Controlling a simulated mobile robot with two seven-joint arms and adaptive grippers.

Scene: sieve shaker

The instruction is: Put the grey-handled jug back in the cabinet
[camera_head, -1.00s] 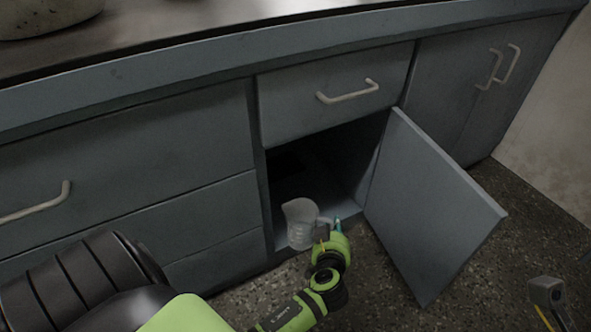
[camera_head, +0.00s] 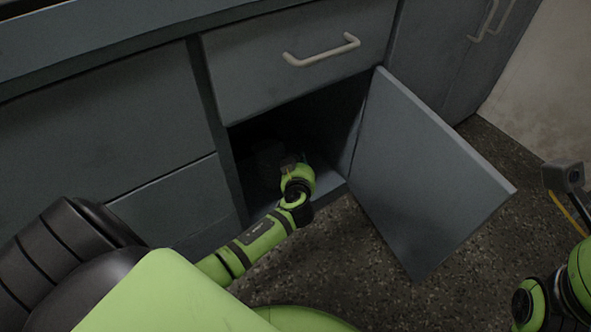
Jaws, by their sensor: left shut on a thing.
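The open cabinet (camera_head: 338,192) has a dark inside under a drawer. Its door (camera_head: 425,175) is swung out to the right. My left gripper (camera_head: 286,162) reaches through the opening and is shut on the jug (camera_head: 268,156). The jug shows only as a dim shape in shadow, just beyond the gripper. Its handle is hidden, and I cannot tell whether the jug touches the cabinet floor. My right arm shows at the lower right edge, but its gripper fingers are not in the picture.
A drawer (camera_head: 300,68) with a light handle is shut above the opening. Shut drawer fronts (camera_head: 110,120) stand on the left, and shut cupboard doors (camera_head: 450,60) at the upper right. Speckled floor (camera_head: 350,255) is free in front of the cabinet.

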